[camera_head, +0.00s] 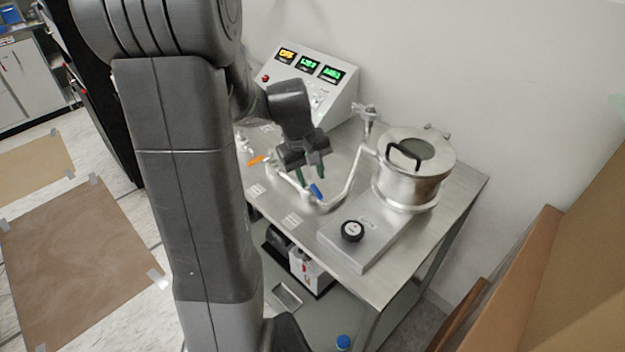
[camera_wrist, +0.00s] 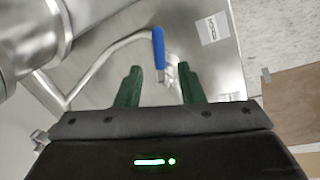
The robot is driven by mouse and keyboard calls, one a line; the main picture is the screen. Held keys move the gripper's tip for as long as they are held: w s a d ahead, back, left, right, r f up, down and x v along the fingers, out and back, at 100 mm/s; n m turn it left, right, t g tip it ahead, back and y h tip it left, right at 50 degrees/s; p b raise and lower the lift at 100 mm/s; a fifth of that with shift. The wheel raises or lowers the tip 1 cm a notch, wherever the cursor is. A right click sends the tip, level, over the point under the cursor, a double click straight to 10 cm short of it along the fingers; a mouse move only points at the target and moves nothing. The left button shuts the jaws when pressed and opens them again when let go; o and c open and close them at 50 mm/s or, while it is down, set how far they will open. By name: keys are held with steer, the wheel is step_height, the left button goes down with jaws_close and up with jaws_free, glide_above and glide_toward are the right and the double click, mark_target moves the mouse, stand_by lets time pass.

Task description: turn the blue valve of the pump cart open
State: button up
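The blue valve handle (camera_head: 316,190) sits on the metal pipework above the cart's steel top (camera_head: 350,285). In the wrist view the blue handle (camera_wrist: 158,47) points up the picture, and its lower end lies between the two green fingertips in the image. My gripper (camera_head: 312,178) hangs over the cart just above the handle, fingers pointing down. In the wrist view my gripper (camera_wrist: 159,70) is open, with a gap on both sides of the handle. I cannot tell whether the fingertips reach down to the handle's height. Nothing is held.
An orange handle (camera_head: 257,160) is to the left on the same pipework. A steel chamber with a lidded top (camera_head: 410,180) stands at the right, with a black knob (camera_head: 352,231) in front. A sloped control panel (camera_head: 310,82) stands behind. Cardboard (camera_head: 530,270) leans at the right.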

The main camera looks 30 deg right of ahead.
mark_target(314, 188)
steer(key=shift+d+f, duration=0.15)
steer(key=shift+f, duration=0.6)
steer(key=shift+d+f, duration=0.15)
steer(key=shift+f, duration=0.55)
jaws_close()
